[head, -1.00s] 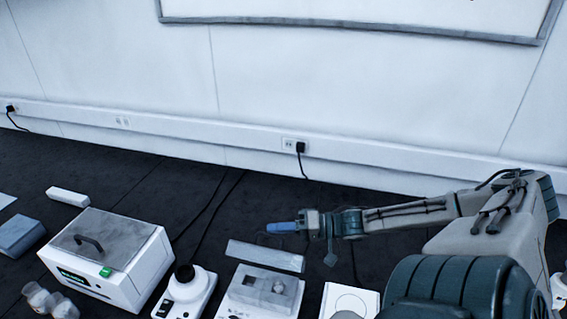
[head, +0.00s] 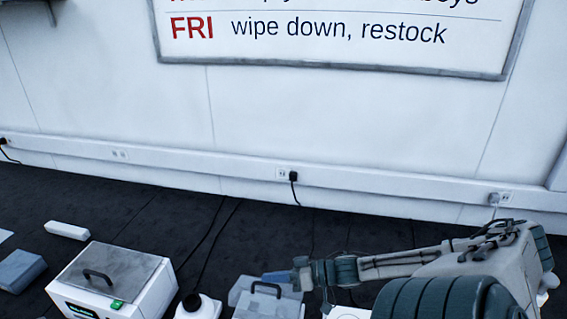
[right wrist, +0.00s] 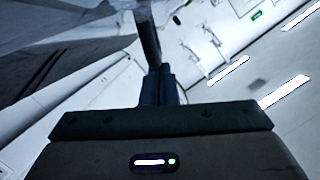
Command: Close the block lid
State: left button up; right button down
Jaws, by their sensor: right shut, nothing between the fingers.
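The block heater's lid (head: 262,308) is a grey plate with a dark handle (head: 266,288). It shows at the bottom edge of the head view, with its handle side facing up. It appears swung over the block, but the heater body below is cut off, so I cannot tell whether it is fully seated. My right gripper (head: 277,277) reaches in from the right, just behind the handle. Its blue fingers are shut and empty; contact with the lid is unclear. In the right wrist view the fingers (right wrist: 158,87) are together. My left gripper is out of view.
A white instrument with a grey handled lid (head: 125,265) stands left. A small white device with a black top (head: 195,304) stands between it and the heater. A grey-blue box (head: 18,270) and a white bar (head: 67,230) lie farther left. The dark bench behind is mostly clear.

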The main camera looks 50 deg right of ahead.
aim_at(269, 306)
jog(key=shift+s+a+f+n+h, duration=0.2)
jog(key=shift+s+a+f+n, duration=0.15)
jog(key=shift+a+n, duration=0.25)
jog(key=shift+s+a+f+n+h, duration=0.2)
jog(key=shift+s+a+f+n, duration=0.15)
jog(key=shift+a, duration=0.3)
jog(key=shift+s+a+f+n+b, duration=0.15)
jog(key=shift+a+f+n+b, duration=0.2)
jog(key=shift+a, duration=0.05)
jog(key=shift+s+a+f+b, duration=0.15)
jog(key=shift+a+f+b, duration=0.1)
jog(key=shift+a+b, duration=0.1)
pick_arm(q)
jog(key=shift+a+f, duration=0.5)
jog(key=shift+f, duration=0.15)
pick_arm(e)
jog(key=shift+s+a+f, duration=0.1)
jog(key=shift+a, duration=0.1)
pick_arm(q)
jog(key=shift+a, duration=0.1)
